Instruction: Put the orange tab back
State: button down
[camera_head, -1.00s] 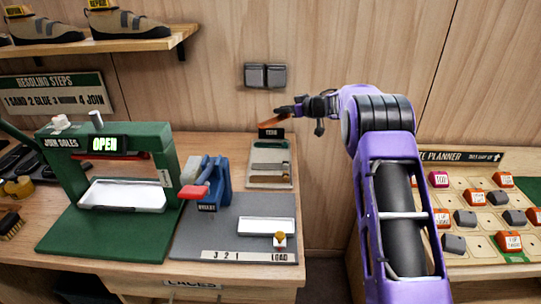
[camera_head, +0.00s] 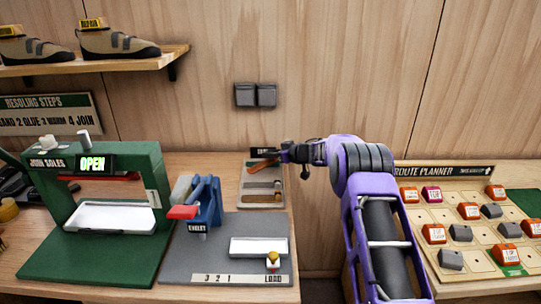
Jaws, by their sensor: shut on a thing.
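My gripper (camera_head: 283,152) is shut on the orange tab (camera_head: 261,163), a thin flat strip that points left from the fingers. The tab is over the back part of the grey tray (camera_head: 263,202) with recesses, at the back of the bench. I cannot tell whether it touches the tray or hangs just above it. My fingers are small and dark here, and they hide the tab's right end. A dark label stands at the tray's back edge, partly behind the gripper.
The green press (camera_head: 150,205) with an OPEN sign stands at left. The blue eyelet tool (camera_head: 206,203) and a grey board (camera_head: 215,260) with a white tray are in front of the recessed tray. The route planner board (camera_head: 412,228) is at right, beyond my arm. The wall is close behind.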

jog(key=shift+f, duration=0.6)
jog(key=c, duration=0.8)
grip_release()
jog(key=shift+o, duration=0.2)
jog(key=shift+r, duration=0.1)
jog(key=shift+r, duration=0.2)
jog(key=v, duration=1.2)
jog(key=shift+r, duration=0.4)
